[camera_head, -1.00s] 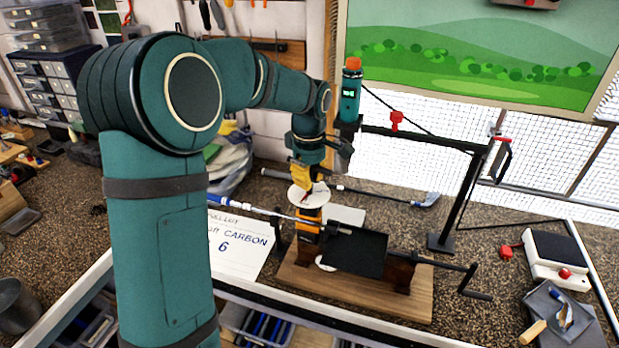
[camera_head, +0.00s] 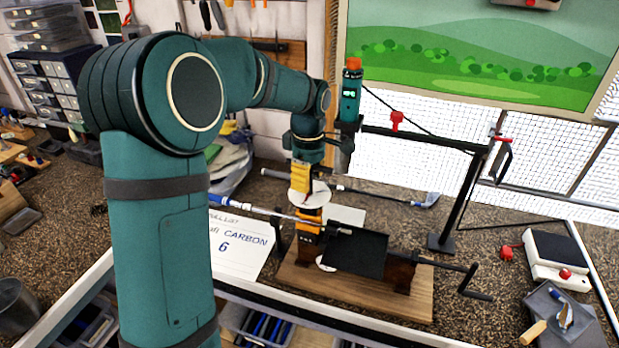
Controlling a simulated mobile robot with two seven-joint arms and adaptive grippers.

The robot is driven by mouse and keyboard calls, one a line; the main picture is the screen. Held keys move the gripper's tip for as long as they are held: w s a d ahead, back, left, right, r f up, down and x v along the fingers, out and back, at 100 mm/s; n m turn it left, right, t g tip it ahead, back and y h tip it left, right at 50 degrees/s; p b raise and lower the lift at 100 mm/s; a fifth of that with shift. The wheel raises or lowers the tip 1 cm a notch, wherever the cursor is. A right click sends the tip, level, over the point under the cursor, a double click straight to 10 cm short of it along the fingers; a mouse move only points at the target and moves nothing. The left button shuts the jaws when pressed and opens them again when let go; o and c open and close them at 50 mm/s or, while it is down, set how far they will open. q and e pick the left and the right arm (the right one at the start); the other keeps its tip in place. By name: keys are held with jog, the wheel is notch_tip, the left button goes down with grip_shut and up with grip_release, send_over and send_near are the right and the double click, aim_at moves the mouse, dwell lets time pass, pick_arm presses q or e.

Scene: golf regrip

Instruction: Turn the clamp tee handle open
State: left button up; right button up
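The clamp (camera_head: 357,253) is a black block on a wooden base (camera_head: 375,297) in the head view. A dark rod sticks out to its right and ends in a crossbar, which looks like the tee handle (camera_head: 476,283). A golf club shaft (camera_head: 265,211) with a blue-and-white end lies across toward the clamp from the left. My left gripper (camera_head: 305,180) is above the left end of the clamp, away from the crossbar. A yellow piece (camera_head: 300,178) shows at it, above a white disc; its finger opening is unclear. My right gripper is not in view.
A black stand (camera_head: 441,243) with a teal canister (camera_head: 350,92) on its arm rises behind. Another club (camera_head: 425,200) lies behind the clamp. A white device (camera_head: 556,260) with red knobs stands right. A lettered card (camera_head: 240,243) lies left.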

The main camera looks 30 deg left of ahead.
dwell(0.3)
pick_arm(q)
notch_tip(320, 180, up, 12)
dwell(0.5)
jog(key=shift+s+f, duration=0.1)
dwell(0.4)
